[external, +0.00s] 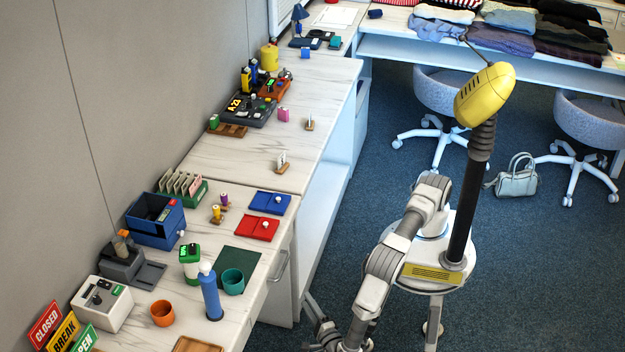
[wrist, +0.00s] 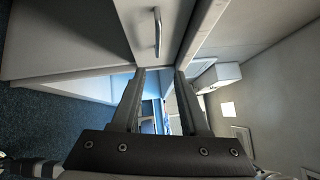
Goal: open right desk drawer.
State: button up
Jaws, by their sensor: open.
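A bar handle (external: 279,265) is on the desk front, below the marble-look top at the lower middle of the external view. A bar handle also shows in the wrist view (wrist: 157,32), upright on a pale front panel (wrist: 128,22). I cannot tell from the frames whether this panel is the right drawer's front. My gripper (wrist: 161,72) is open, and nothing shows between its fingers. The handle appears beyond the fingertips, apart from them. In the external view my arm's end (external: 318,322) is low beside the desk, partly cut off by the bottom edge.
The desktop (external: 255,165) holds a blue bottle (external: 211,297), a teal cup (external: 232,281), an orange cup (external: 162,313) and red and blue trays. Office chairs (external: 440,95) and a handbag (external: 516,178) stand behind my base. The blue carpet right of the desk is mostly clear.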

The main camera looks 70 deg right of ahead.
jog(key=b, duration=0.2)
send_near(284, 265)
jog(key=shift+n, duration=0.3)
jog(key=x, duration=1)
jog(key=shift+f, duration=0.3)
jog(key=shift+c, duration=0.3)
grip_shut()
jog(key=shift+t, duration=0.4)
